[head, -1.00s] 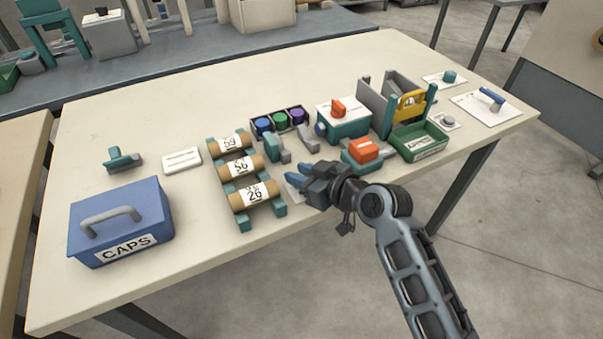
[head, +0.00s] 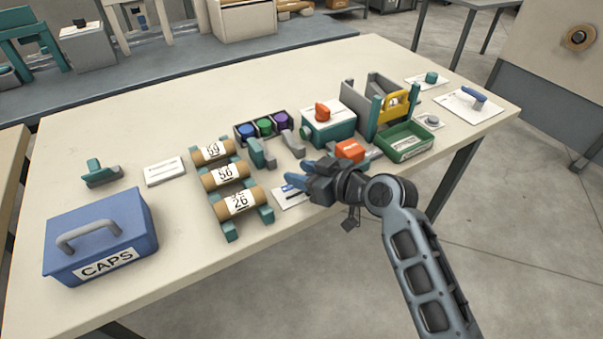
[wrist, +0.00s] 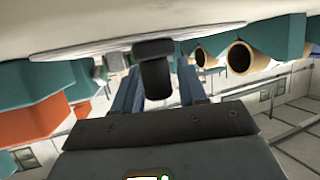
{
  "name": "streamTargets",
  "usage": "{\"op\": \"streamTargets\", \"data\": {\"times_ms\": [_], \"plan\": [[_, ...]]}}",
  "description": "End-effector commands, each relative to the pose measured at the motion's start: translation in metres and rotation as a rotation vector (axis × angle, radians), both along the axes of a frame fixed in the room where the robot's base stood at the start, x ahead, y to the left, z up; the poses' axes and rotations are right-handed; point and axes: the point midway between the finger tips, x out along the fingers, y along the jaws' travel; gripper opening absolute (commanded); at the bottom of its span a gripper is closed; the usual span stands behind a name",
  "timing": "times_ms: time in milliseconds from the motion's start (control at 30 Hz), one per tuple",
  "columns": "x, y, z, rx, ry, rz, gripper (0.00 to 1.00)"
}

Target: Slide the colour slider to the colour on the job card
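My gripper (head: 297,180) is low over a white plate (head: 290,196) near the table's front edge. In the wrist view, its two blue fingers (wrist: 160,80) are apart, one on each side of a dark upright knob (wrist: 153,72) on that pale plate (wrist: 85,47). A narrow gap shows on the right side of the knob; contact on the left cannot be told. The plate's markings are mostly hidden by my gripper. A teal-and-white box (head: 328,122) has an orange knob on top and a green round piece (head: 305,134) at its left end. A white card (head: 164,172) lies left of the rolls, its print unreadable.
Labelled brown rolls (head: 225,175) lie on a teal rack close left of my gripper. Blue, green and purple pots (head: 264,126) stand behind. An orange block (head: 350,150) and green tray (head: 404,143) are to the right. A blue CAPS box (head: 100,238) stands front left.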

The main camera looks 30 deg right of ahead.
Motion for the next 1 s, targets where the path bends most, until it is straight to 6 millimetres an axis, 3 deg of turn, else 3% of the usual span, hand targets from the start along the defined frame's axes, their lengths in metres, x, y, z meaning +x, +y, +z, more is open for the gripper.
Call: {"op": "streamTargets", "data": {"times_ms": [367,800,1000], "plan": [[-0.003,-0.001,0.001,0.000,0.000,0.000,0.50],[-0.058,-0.019,0.024,0.001,0.000,-0.001,0.50],[-0.068,-0.023,0.029,0.000,0.000,-0.001,0.50]]}}
